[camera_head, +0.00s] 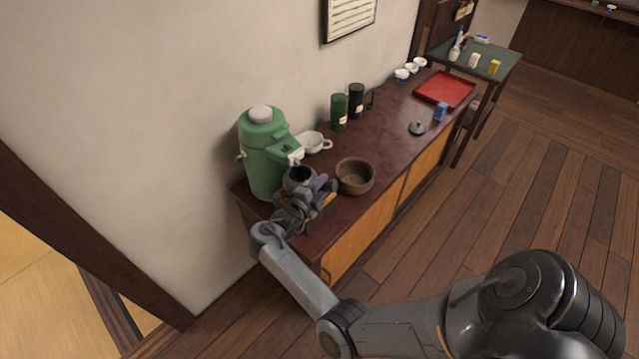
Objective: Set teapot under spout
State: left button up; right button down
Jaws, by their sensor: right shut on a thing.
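The green dispenser pot (264,155) stands at the near left end of the dark red cabinet top, its spout (296,156) pointing right. The dark teapot (298,177), lid off and opening upward, is just below and in front of the spout. My right gripper (318,189) is at the teapot's near right side and is shut on it. The gripper hides part of the teapot, so I cannot tell whether its base touches the cabinet top. A small dark lid (417,128) lies farther along the cabinet. My left gripper is not in view.
A brown bowl (355,176) stands close right of my gripper. A white cup (313,142) sits behind it. Green (339,112) and black (356,100) canisters stand by the wall. A red tray (445,89), blue box (440,112) and white cups (402,75) are farther back.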

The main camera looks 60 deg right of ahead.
jog(key=shift+f, duration=0.5)
jog(key=shift+f+b, duration=0.2)
jog(key=shift+b, duration=0.1)
jog(key=c, duration=0.8)
grip_release()
jog(key=shift+r, duration=0.1)
